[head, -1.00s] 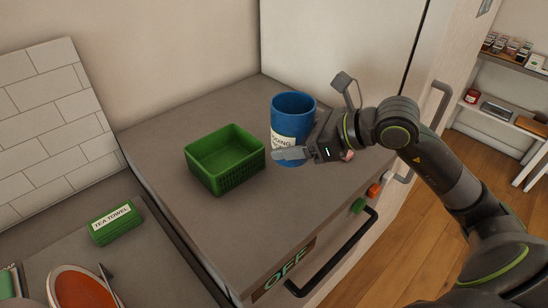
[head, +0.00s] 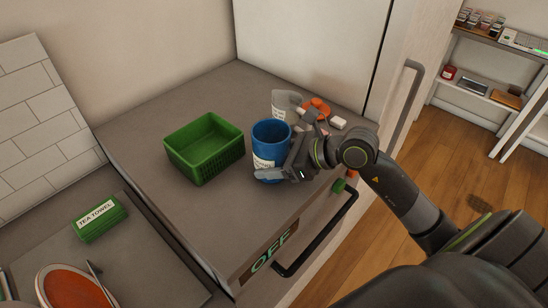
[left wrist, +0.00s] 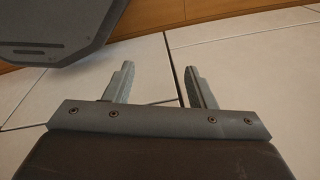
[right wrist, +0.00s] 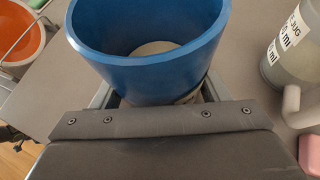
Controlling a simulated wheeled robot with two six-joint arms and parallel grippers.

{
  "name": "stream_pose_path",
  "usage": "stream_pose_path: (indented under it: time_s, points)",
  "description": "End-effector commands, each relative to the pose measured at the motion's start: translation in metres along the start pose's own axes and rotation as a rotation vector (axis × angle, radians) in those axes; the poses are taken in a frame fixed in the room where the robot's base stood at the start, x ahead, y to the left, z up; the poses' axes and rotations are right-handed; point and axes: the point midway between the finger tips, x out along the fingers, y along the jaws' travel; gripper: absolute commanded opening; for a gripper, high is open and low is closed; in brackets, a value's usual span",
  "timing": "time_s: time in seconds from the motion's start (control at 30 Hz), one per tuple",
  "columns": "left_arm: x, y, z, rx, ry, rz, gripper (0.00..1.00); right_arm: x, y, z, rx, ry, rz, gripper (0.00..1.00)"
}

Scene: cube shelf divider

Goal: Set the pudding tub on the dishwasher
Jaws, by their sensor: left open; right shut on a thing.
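The pudding tub (head: 270,135) is a blue round tub with a white label, upright on or just above the grey top of the dishwasher (head: 215,225), right of the green basket. My right gripper (head: 284,165) is shut on its side, with one finger showing in front. The right wrist view shows the tub (right wrist: 150,75) from above, with a pale content inside; its base is hidden, so I cannot tell whether it touches the top.
A green basket (head: 205,172) stands left of the tub. Close behind the tub are a measuring jug (head: 284,100), an orange object (head: 318,107) and a small pale block (head: 338,122). The front of the top is clear. A tea towel (head: 100,218) and an orange dish (head: 75,288) lie at left.

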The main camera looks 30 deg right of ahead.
Motion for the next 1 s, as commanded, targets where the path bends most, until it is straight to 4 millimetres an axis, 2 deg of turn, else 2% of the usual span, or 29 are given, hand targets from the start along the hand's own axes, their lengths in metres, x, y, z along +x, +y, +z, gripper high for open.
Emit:
stream_pose_path:
  time_s: [0.1,0.13,0.3,0.7,1.0]
  points:
    - [0.004,0.000,0.000,0.000,0.001,0.000,0.50,0.002,0.000,-0.002,-0.001,-0.002,0.000,0.18]
    - [0.004,0.000,0.000,0.000,0.001,0.000,0.50,0.002,0.000,-0.003,0.000,0.000,0.000,0.70]
    - [0.003,0.000,0.000,0.000,0.001,0.000,0.50,0.001,0.000,-0.002,0.000,0.001,0.000,0.91]
    - [0.000,0.000,-0.001,0.000,0.001,0.000,0.50,-0.002,0.000,0.000,-0.001,0.002,-0.001,0.91]
    - [0.004,0.000,0.000,0.000,0.000,0.000,0.50,-0.029,-0.001,-0.001,-0.005,0.005,-0.002,0.91]
